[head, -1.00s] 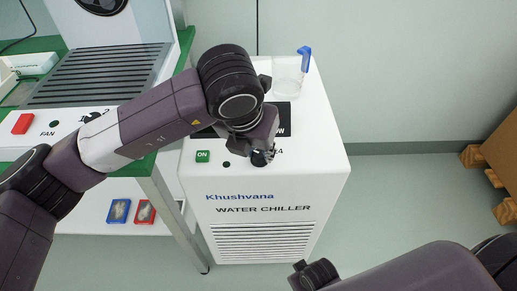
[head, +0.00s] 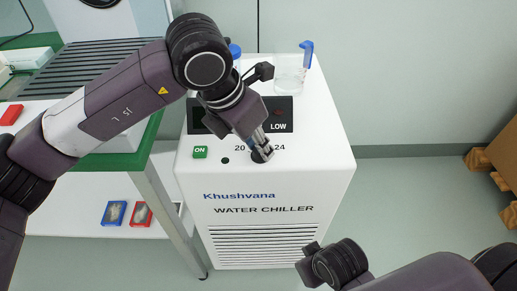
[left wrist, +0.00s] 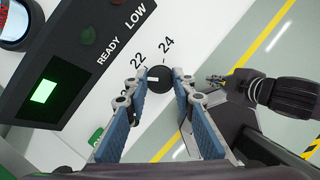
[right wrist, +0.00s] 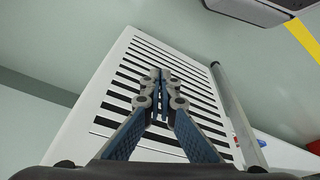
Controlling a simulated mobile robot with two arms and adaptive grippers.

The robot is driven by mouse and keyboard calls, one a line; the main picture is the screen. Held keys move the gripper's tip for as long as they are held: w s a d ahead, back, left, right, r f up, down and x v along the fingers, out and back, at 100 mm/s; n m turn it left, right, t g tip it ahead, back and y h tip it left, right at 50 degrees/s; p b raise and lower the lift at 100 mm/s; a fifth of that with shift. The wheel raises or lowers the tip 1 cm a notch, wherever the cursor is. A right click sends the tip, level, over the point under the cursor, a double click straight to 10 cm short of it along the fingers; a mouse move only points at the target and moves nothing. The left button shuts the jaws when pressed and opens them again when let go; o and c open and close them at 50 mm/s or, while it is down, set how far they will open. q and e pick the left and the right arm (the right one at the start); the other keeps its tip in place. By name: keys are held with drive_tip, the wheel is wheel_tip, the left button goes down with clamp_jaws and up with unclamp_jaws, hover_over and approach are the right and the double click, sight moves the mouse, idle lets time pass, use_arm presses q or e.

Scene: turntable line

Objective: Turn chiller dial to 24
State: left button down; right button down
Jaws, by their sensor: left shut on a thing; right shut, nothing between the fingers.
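The water chiller (head: 315,180) is a white box with a black panel above its dial. In the left wrist view, the black round dial (left wrist: 160,86) sits between the fingers of my left gripper (left wrist: 158,76), which is shut on it. The dial's white mark points left, short of the printed 22 (left wrist: 137,58) and away from the 24 (left wrist: 167,44). In the head view, my left gripper (head: 263,151) covers most of the dial and the 22. My right gripper (right wrist: 161,76) is shut and empty, in front of the chiller's grille (right wrist: 190,82).
A clear jug with a blue handle (head: 306,50) stands on top of the chiller. A green ON button (head: 200,152) is left of the dial. A table (head: 150,150) with a fan unit stands close at the left. The floor at the right is open, with wooden pallets beyond.

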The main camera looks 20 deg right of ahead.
use_arm(q)
drive_tip(key=m+g, duration=0.1)
drive_tip(key=m, duration=0.1)
drive_tip(key=shift+w+m+b, duration=0.15)
drive_tip(key=shift+m+b, duration=0.25)
drive_tip(key=shift+m+g, duration=0.3)
drive_tip(key=shift+m, duration=0.6)
drive_tip(key=m+g, duration=0.1)
drive_tip(key=m, duration=0.1)
drive_tip(key=shift+w+r+m, duration=0.1)
drive_tip(key=shift+w+m, duration=0.05)
drive_tip(key=shift+m, duration=0.15)
drive_tip(key=m+g+p, duration=0.1)
drive_tip(key=m, duration=0.2)
drive_tip(key=m+g+y+p, duration=0.1)
drive_tip(key=m, duration=0.2)
drive_tip(key=m+g+p, duration=0.1)
drive_tip(key=m, duration=0.2)
drive_tip(key=shift+w+d+m+y+p, duration=0.2)
drive_tip(key=shift+m+y+p, duration=0.1)
drive_tip(key=shift+y+p, duration=0.1)
drive_tip(key=shift+m+g+y+p, duration=0.3)
drive_tip(key=shift+m+y+p, duration=0.1)
drive_tip(key=shift+m, duration=0.8)
use_arm(e)
wheel_tip(320, 180, down, 11)
drive_tip(key=shift+s+f+g, duration=0.15)
drive_tip(key=shift+s+g, duration=0.1)
drive_tip(key=shift+g, duration=0.15)
drive_tip(key=shift+a, duration=0.1)
